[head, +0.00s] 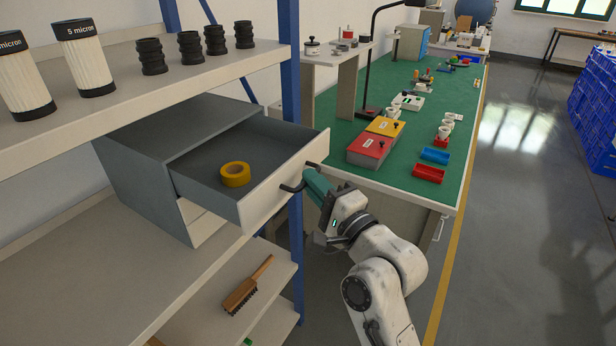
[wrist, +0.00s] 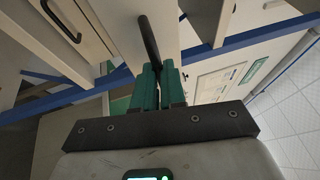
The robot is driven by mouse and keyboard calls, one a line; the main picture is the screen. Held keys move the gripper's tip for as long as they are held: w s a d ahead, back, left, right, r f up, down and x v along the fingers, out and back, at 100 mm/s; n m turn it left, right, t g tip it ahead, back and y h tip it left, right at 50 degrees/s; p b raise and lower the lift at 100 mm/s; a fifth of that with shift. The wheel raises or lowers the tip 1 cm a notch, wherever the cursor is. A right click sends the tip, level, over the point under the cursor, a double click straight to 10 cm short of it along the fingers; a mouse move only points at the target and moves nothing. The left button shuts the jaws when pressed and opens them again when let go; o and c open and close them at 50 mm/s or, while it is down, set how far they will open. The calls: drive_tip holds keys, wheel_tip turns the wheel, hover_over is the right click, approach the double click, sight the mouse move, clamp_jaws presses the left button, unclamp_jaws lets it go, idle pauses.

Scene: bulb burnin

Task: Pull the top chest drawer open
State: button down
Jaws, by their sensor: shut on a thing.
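The grey chest (head: 130,165) stands on the shelf in the head view. Its top drawer (head: 262,195) is pulled well out, and a yellow tape roll (head: 235,174) lies inside it. The dark bar handle (head: 292,187) is on the drawer's pale front; it also shows in the wrist view (wrist: 148,42). My gripper (head: 312,186) is at the handle, its green fingers (wrist: 159,72) shut on it. The fingertips partly hide the handle. The lower drawer (head: 203,222) is shut.
A blue rack post (head: 289,70) stands close beside the open drawer. Several black fittings and filter cartridges (head: 84,57) stand on the shelf above. A brush (head: 248,285) lies on a lower shelf.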

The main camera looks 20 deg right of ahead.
drive_tip(key=shift+s+d+f, duration=0.1)
drive_tip(key=shift+s+d, duration=0.45)
drive_tip(key=shift+s, duration=0.2)
drive_tip(key=shift+s+d, duration=0.5)
drive_tip(key=shift+s, duration=0.2)
drive_tip(key=c, duration=1.2)
unclamp_jaws()
drive_tip(key=b+v, duration=0.2)
drive_tip(key=v, duration=0.8)
drive_tip(key=shift+s, duration=0.35)
drive_tip(key=shift+d, duration=0.1)
